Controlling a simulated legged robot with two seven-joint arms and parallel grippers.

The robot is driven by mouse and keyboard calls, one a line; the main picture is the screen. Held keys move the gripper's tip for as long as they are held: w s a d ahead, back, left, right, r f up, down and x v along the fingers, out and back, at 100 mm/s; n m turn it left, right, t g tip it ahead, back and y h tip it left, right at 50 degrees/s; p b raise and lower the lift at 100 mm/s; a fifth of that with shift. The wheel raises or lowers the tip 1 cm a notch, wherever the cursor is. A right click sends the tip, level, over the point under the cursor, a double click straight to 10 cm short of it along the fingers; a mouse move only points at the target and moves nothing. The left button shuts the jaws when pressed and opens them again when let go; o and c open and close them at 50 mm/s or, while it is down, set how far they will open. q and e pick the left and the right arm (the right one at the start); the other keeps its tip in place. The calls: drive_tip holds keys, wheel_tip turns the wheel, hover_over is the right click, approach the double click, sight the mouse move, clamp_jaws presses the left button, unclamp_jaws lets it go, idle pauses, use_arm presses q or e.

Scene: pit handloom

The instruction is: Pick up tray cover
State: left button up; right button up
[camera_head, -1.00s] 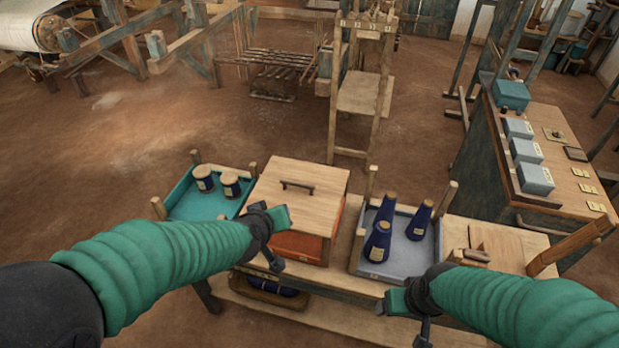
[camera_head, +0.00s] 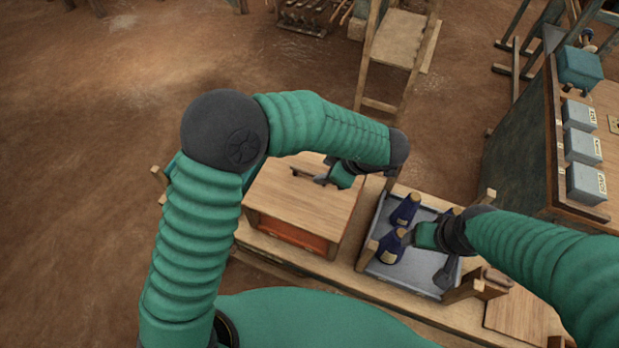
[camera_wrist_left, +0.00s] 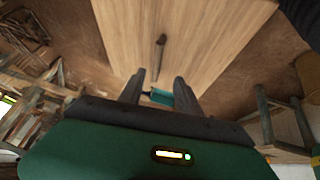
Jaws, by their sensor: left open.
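The tray cover (camera_head: 305,205) is a flat light-wood lid on an orange-sided tray (camera_head: 290,236). Its dark bar handle (camera_head: 308,173) is on top, partly hidden behind my left gripper in the head view. My left gripper (camera_head: 332,180) is open over the cover's right part, close to the handle's right end. In the left wrist view, the handle (camera_wrist_left: 160,50) lies end-on ahead of the two spread fingers (camera_wrist_left: 158,88), apart from them, above the bare wood. My right gripper (camera_head: 435,255) looks open above the grey tray, beside the blue cones.
The grey tray (camera_head: 400,275) right of the cover holds blue cones (camera_head: 391,246), one partly hidden by my right gripper. A wooden stool-like frame (camera_head: 398,45) stands behind. A side bench with grey boxes (camera_head: 585,183) is at right. Open floor lies at left.

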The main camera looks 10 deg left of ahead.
sight(311, 173)
use_arm(q)
drive_tip(key=x, duration=0.5)
drive_tip(key=p+x, duration=0.1)
drive_tip(key=x, duration=0.2)
drive_tip(key=shift+w+a+f, duration=0.1)
drive_tip(key=shift+w+a, duration=0.1)
drive_tip(key=shift+w, duration=0.15)
drive_tip(key=shift+w+a+f, duration=0.1)
drive_tip(key=shift+w+f, duration=0.05)
clamp_jaws()
idle(0.7)
